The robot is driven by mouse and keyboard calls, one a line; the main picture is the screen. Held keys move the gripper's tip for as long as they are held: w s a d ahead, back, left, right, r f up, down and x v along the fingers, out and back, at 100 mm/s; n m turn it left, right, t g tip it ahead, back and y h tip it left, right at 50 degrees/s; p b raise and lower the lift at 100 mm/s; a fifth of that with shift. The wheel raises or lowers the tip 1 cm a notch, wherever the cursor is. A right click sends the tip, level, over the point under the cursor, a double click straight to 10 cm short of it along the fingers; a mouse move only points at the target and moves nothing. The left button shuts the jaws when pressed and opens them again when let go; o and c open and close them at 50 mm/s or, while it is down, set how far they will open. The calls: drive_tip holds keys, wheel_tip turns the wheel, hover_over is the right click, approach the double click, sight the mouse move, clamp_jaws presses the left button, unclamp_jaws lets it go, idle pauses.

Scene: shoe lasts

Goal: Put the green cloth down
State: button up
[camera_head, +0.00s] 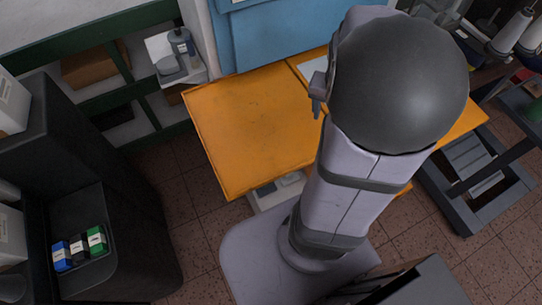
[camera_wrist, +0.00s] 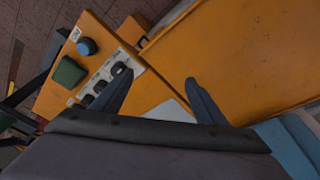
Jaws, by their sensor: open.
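In the wrist view, a dark green folded piece, which looks like the green cloth (camera_wrist: 68,73), lies on the orange tabletop (camera_wrist: 52,98) at the left. My gripper (camera_wrist: 160,92) is open, with its two dark fingers spread apart and nothing held between them. The cloth is to the left of the left finger and apart from it. In the head view my arm covers much of the orange table (camera_head: 245,125), and I cannot see this cloth there.
A white panel with several dark round pieces (camera_wrist: 120,69) lies between the cloth and my left finger. A blue round object (camera_wrist: 87,46) is just beyond the cloth. The left part of the table is bare in the head view. A dark bin (camera_head: 85,262) holds small packs.

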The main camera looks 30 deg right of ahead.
drive_tip(key=a+f+n, duration=0.1)
drive_tip(key=a+n, duration=0.2)
drive_tip(key=a, duration=0.3)
drive_tip(key=a+f+n+y, duration=0.1)
drive_tip(key=a+n, duration=0.2)
drive_tip(key=a, duration=0.4)
drive_tip(key=s+a+f+n+g+y, duration=0.1)
drive_tip(key=a+n, duration=0.2)
drive_tip(key=a, duration=0.4)
drive_tip(key=shift+s, duration=0.1)
drive_tip(key=shift+s+a+n, duration=0.3)
drive_tip(key=shift+a+n, duration=0.2)
drive_tip(key=shift+a, duration=0.05)
drive_tip(key=shift+d, duration=0.1)
